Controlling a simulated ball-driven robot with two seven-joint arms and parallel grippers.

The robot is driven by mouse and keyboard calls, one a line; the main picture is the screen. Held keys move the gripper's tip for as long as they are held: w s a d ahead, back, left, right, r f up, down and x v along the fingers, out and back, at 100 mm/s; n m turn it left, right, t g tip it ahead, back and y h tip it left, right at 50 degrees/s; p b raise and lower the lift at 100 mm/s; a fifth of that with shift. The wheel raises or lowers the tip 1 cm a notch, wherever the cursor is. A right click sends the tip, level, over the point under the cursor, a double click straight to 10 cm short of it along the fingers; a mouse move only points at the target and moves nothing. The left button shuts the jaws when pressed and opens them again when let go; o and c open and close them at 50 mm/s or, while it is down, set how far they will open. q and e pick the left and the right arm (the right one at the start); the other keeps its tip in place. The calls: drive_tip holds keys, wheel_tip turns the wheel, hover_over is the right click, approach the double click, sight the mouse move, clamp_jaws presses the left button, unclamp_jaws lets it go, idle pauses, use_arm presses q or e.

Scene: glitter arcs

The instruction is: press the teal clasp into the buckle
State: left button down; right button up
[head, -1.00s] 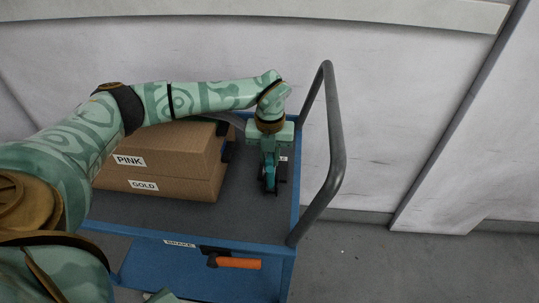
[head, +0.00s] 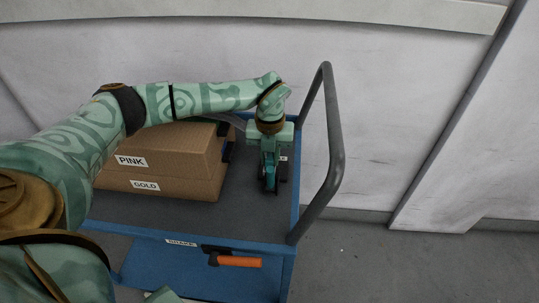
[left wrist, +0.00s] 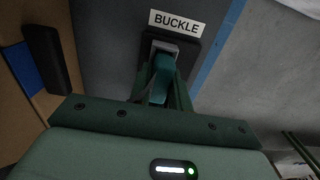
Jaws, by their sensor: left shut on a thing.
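My left gripper (head: 269,184) points down over the right end of the cart deck and is shut on the teal clasp (left wrist: 160,78). The clasp stands between my fingers in the left wrist view, its far end at the grey mouth of the black buckle (left wrist: 178,47). I cannot tell how deep the clasp sits in it. The buckle lies on the deck below a white "BUCKLE" label (left wrist: 175,21). In the head view my gripper hides most of both.
Cardboard boxes marked PINK (head: 165,150) and GOLD (head: 160,184) are stacked left of my gripper. The cart's grey push handle (head: 337,150) rises close on the right. An orange brake lever (head: 238,262) is at the front. A pale wall stands behind.

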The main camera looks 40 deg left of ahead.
use_arm(q)
drive_tip(key=shift+s+f, duration=0.15)
drive_tip(key=shift+f, duration=0.15)
use_arm(e)
drive_tip(key=shift+a, duration=0.3)
use_arm(q)
drive_tip(key=c, duration=1.2)
unclamp_jaws()
drive_tip(key=shift+d, duration=0.15)
drive_tip(key=shift+a, duration=0.25)
drive_tip(key=o, duration=0.4)
drive_tip(key=shift+d+r, duration=0.1)
use_arm(e)
drive_tip(key=shift+d, duration=0.45)
use_arm(q)
drive_tip(key=shift+r, duration=0.1)
use_arm(e)
drive_tip(key=shift+a, duration=0.2)
